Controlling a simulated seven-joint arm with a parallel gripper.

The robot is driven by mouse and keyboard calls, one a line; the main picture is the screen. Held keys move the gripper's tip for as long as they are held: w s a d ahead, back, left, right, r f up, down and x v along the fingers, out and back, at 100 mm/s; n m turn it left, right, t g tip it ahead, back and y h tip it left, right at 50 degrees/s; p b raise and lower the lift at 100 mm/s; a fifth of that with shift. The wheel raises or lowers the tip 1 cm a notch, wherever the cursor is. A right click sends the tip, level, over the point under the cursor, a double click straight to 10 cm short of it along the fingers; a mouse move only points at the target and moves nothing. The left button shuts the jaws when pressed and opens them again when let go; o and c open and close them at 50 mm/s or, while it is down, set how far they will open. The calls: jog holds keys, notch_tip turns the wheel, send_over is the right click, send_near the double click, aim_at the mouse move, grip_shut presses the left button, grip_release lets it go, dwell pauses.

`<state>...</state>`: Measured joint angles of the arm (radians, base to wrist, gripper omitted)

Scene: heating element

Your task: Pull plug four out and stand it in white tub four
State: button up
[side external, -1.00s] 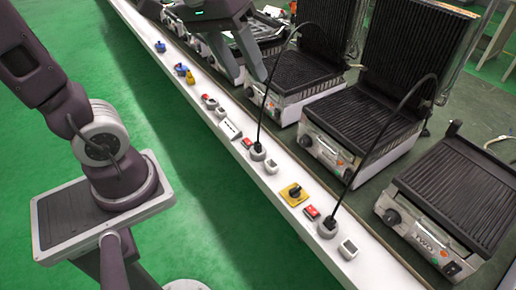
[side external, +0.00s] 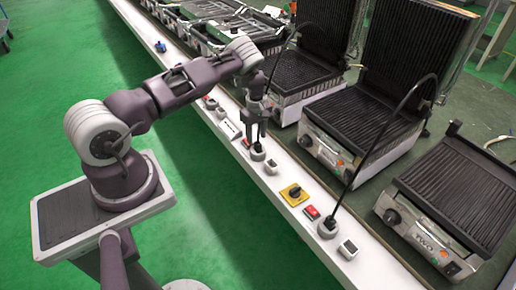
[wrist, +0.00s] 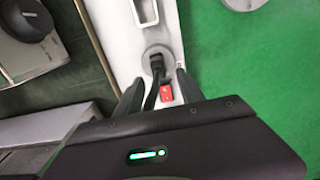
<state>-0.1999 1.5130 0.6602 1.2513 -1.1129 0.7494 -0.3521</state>
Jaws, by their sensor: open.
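A black plug (wrist: 156,64) sits in a round grey socket (wrist: 158,52) on the white rail, its black cable rising from it. In the side view this socket (side external: 257,153) is just below my gripper (side external: 257,139), which points down. In the wrist view my gripper (wrist: 157,88) is open, with its fingers either side of the cable, close to the plug. I cannot tell whether they touch it. A small white tub (wrist: 145,10) is beside the socket and also shows in the side view (side external: 271,167). I see no readable numbers.
A red switch (wrist: 166,93) is beside the socket. Farther along the rail are a yellow switch (side external: 294,194), another plugged socket (side external: 327,228) and another white tub (side external: 348,249). Contact grills (side external: 350,128) line the right side. The green floor on the left is clear.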

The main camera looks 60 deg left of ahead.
aim_at(258, 143)
jog(key=f, duration=0.2)
jog(key=d+f, duration=0.1)
jog(key=f, duration=0.1)
grip_shut()
jog(key=shift+w+r, duration=0.1)
notch_tip(258, 143, up, 10)
jog(key=shift+f, duration=0.1)
jog(key=d, duration=0.9)
jog(key=shift+r, duration=0.3)
